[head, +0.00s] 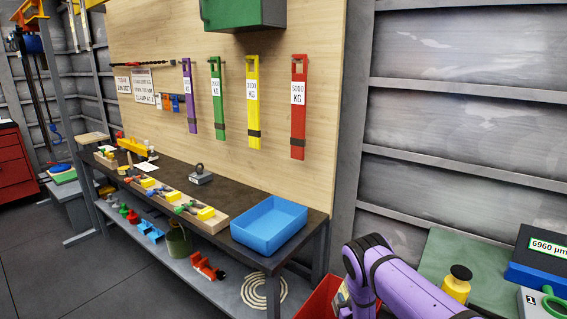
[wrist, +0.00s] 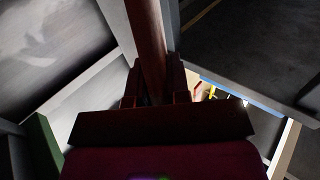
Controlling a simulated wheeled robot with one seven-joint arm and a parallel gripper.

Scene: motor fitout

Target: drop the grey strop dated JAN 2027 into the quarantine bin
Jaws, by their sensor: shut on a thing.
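My gripper (wrist: 156,88) is shut on a long, dark reddish-brown strip (wrist: 144,35), which runs up out of the wrist view. The strip looks reddish in dim light, and no label or date shows on it, so I cannot tell whether it is the grey strop. In the head view my gripper is out of sight; only my purple arm shows at the lower right. A red open container (head: 318,301) stands on the floor past the bench end, partly hidden by my arm. No lettering shows on it, so I cannot tell whether it is the quarantine bin.
Purple (head: 190,98), green (head: 217,98), yellow (head: 253,98) and red (head: 298,120) strops hang on the wooden board. A blue tray (head: 268,228) sits on the dark bench's right end. A side table (head: 450,247) holds a yellow-and-black object. Floor at left is clear.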

